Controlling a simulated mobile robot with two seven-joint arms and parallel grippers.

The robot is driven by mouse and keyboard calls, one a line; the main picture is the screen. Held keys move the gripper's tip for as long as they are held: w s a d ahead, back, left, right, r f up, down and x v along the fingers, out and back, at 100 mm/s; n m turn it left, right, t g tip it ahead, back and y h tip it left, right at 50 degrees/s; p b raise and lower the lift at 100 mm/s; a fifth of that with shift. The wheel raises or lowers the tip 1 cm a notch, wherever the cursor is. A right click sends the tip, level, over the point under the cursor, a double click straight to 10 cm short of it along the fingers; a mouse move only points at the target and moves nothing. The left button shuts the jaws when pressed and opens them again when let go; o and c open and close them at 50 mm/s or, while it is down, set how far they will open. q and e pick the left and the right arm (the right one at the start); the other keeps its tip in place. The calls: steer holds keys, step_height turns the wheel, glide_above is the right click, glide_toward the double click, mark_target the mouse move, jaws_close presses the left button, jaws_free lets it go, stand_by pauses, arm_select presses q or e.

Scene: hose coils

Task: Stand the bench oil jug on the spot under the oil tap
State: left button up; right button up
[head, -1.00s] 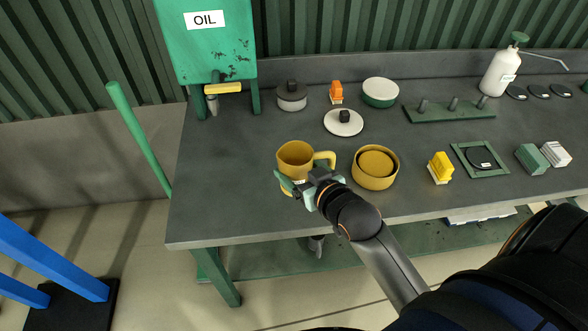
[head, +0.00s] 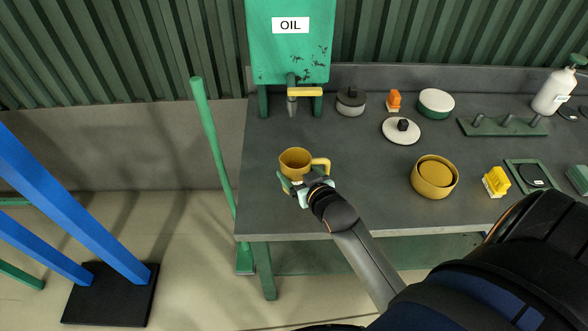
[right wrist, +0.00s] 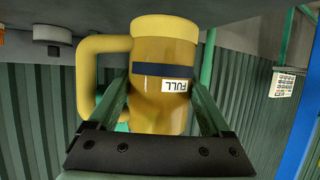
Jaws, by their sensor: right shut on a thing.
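The bench oil jug (head: 294,158) is a yellow mug-shaped jug with a handle on its right in the head view. My right gripper (head: 299,187) is shut on its near side. The right wrist view shows the jug (right wrist: 165,75) upside down between the fingers (right wrist: 158,108), with a dark band and a FULL label. I cannot tell whether its base touches the bench. The oil tap (head: 292,104), with a yellow lever (head: 305,92), hangs under the green OIL tank (head: 288,50). The jug is nearer me than the tap, almost in line with it. My left gripper is out of view.
On the grey bench (head: 265,205), a grey lidded pot (head: 350,103) stands right of the tap. A white lid (head: 401,131) and a yellow bowl (head: 434,178) lie right of the jug. The bench between jug and tap looks clear. A green pole (head: 212,150) leans at its left.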

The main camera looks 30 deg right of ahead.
mark_target(294, 166)
steer(key=shift+w+a+f, duration=0.1)
steer(key=shift+w+a, duration=0.15)
steer(key=shift+w, duration=0.05)
steer(key=shift+d, duration=0.1)
steer(key=shift+f, duration=0.1)
steer(key=shift+w+d+f+b, duration=0.25)
steer(key=shift+w+f+b, duration=0.15)
steer(key=shift+f+b, duration=0.2)
steer(key=shift+w+d+f+b, duration=0.25)
steer(key=shift+w+f+b, duration=0.2)
steer(key=shift+f, duration=0.3)
steer(key=shift+w+d+f+b, duration=0.25)
steer(key=shift+w+f+b, duration=0.1)
steer(key=shift+f+b, duration=0.3)
steer(key=shift+w+d+r, duration=0.1)
steer(key=shift+w+d, duration=0.2)
steer(key=shift+w, duration=0.2)
steer(key=shift+w+d+r, duration=0.1)
steer(key=shift+w+d, duration=0.15)
steer(key=shift+w, duration=0.25)
steer(key=shift+w+d+f+b, duration=0.1)
steer(key=shift+w+d+b, duration=0.2)
steer(key=shift+w+d, duration=0.5)
steer(key=shift+w+d+r+b, duration=0.1)
steer(key=shift+w+d+b, duration=0.25)
steer(key=shift+w, duration=0.9)
steer(key=shift+w+d+f+b, duration=0.1)
steer(key=shift+w+d+b, duration=0.1)
steer(key=shift+w+d, duration=0.65)
steer(key=shift+w+a, duration=0.15)
